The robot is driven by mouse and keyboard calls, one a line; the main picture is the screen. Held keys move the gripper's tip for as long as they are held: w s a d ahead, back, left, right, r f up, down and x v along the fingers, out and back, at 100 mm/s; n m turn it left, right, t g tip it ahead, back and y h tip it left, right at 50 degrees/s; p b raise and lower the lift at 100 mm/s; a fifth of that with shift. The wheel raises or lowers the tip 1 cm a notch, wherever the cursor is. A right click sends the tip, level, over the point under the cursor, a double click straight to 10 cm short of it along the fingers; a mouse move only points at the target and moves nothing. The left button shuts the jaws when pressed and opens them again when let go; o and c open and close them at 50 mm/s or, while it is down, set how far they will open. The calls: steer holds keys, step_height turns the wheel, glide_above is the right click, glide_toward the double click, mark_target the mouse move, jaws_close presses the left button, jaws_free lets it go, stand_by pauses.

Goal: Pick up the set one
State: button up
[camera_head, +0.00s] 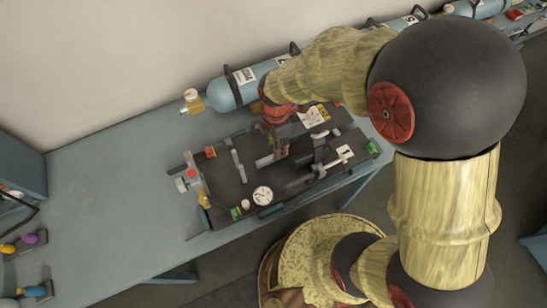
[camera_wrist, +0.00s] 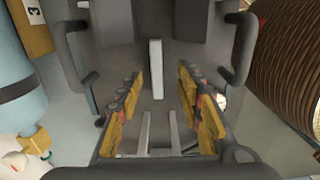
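A breathing set (camera_head: 228,182) with a dark flat backplate, a gauge, hoses and red and green fittings lies on the table; its small white label seems to read 1. In the wrist view its dark frame (camera_wrist: 100,25) with side loops fills the middle. My gripper (camera_head: 276,155) is above the middle of the set, pointing down. In the wrist view my gripper (camera_wrist: 162,125) shows two orange-padded fingers apart, with nothing clearly held between them. A light grey bar (camera_wrist: 156,68) of the set shows beyond the gap. Whether the fingers touch the set cannot be told.
The blue-grey table (camera_head: 110,180) is clear left of the set. A light blue cylinder (camera_head: 235,90) lies behind it along the wall, with more cylinders (camera_head: 405,22) farther right. Small coloured items (camera_head: 28,240) lie at the left edge. A ribbed brown part (camera_wrist: 295,60) shows at right.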

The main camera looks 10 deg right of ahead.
steer(key=f, duration=0.4)
steer(key=f+b, duration=0.1)
steer(key=f, duration=0.2)
steer(key=shift+w+a, duration=0.15)
steer(key=shift+w, duration=0.15)
steer(key=shift+c, duration=0.6)
steer(key=shift+r, duration=0.1)
steer(key=c, duration=0.8)
jaws_close()
steer(key=shift+w+r, duration=0.1)
steer(key=shift+w, duration=0.05)
